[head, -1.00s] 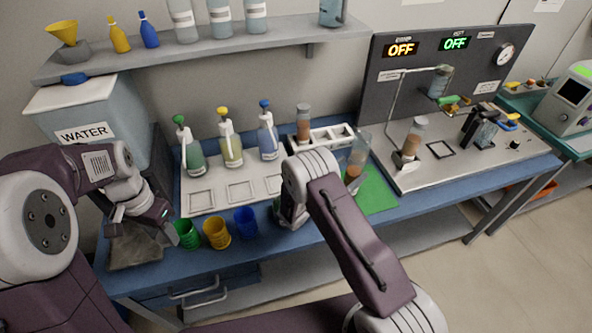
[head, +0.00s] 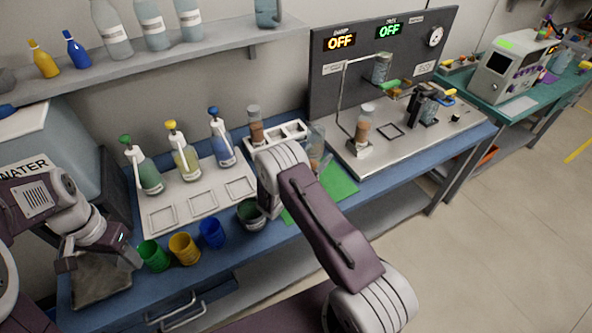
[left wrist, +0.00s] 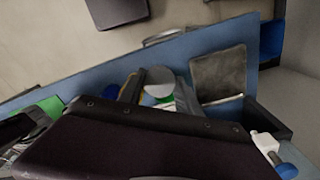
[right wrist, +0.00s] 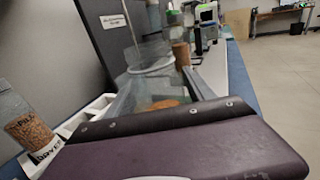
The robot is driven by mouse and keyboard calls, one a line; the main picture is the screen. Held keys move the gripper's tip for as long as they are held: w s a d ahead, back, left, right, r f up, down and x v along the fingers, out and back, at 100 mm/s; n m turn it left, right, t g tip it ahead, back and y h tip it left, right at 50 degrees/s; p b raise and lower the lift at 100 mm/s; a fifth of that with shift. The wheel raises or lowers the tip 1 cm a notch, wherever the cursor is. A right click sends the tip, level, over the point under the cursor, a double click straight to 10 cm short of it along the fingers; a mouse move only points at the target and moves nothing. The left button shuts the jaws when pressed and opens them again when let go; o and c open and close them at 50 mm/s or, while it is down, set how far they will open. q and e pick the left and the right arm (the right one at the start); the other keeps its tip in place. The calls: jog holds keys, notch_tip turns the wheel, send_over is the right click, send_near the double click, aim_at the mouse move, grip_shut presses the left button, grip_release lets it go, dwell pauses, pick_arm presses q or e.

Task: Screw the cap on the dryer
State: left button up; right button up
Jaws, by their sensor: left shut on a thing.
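The dryer (head: 256,126) is a clear cylinder with brown-orange grains, upright in the white rack behind my right arm. The right wrist view shows it at left with part of its label (right wrist: 42,143). My left gripper (head: 100,258) is low over a grey square mat, left of the green cup, well apart from the dryer. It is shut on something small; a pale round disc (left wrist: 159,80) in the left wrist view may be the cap.
Green (head: 154,256), yellow (head: 184,248) and blue (head: 211,233) cups stand along the front edge. A panel (head: 380,65) with two OFF displays stands at the back right. A green mat (head: 338,184) lies right of my right arm.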

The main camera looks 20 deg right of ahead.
grip_shut()
jog(key=shift+r, duration=0.15)
jog(key=shift+r, duration=0.85)
pick_arm(q)
jog(key=shift+f, duration=0.1)
jog(key=shift+f+b, duration=0.2)
jog(key=shift+b, duration=0.1)
pick_arm(e)
jog(key=s+d+r, duration=0.3)
jog(key=s+r, duration=0.6)
jog(key=s, duration=0.2)
jog(key=shift+s, duration=0.15)
dwell(0.4)
